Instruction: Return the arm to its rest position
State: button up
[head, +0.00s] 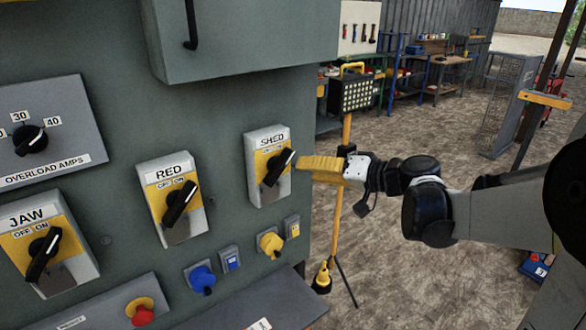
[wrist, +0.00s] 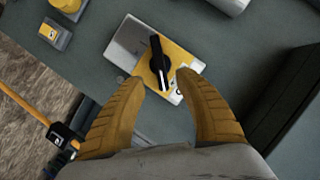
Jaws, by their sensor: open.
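My gripper (head: 300,165) has yellow fingers and reaches in from the right in the head view, close to the SHED switch (head: 266,165). In the wrist view my gripper (wrist: 160,82) shows its two fingers spread apart and empty. The black knob of the SHED switch (wrist: 159,62) lies just beyond and between the fingertips. In the head view the knob is tilted to the upper right, its tip close to the fingertips. I cannot tell whether they touch. My arm (head: 430,210) stretches from the right edge to the panel.
The panel (head: 225,115) also carries a RED switch (head: 175,205), a JAW switch (head: 45,250), an overload dial (head: 30,140), blue and yellow connectors and a red button (head: 142,312). A work light on a yellow stand (head: 340,190) stands behind my gripper. Open gravel lies beyond.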

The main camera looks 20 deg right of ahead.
jog(key=v, duration=0.2)
jog(key=shift+s+d+r, duration=0.1)
jog(key=shift+s+d, duration=0.05)
jog(key=shift+s, duration=0.05)
jog(key=s+a+f+n+g+h+b, duration=0.1)
jog(key=s+a+f+g+h+b, duration=0.3)
jog(key=s+a+f, duration=0.6)
jog(key=s+d+f+n+g+h+b, duration=0.1)
jog(key=s+d+f+h+b, duration=0.1)
jog(key=s+f, duration=0.5)
jog(key=s+h+b, duration=0.1)
jog(key=s+h, duration=0.1)
jog(key=s, duration=0.1)
jog(key=shift+s+d+f+n+h, duration=0.2)
jog(key=shift+d+n+h, duration=0.1)
jog(key=shift+d+n, duration=0.1)
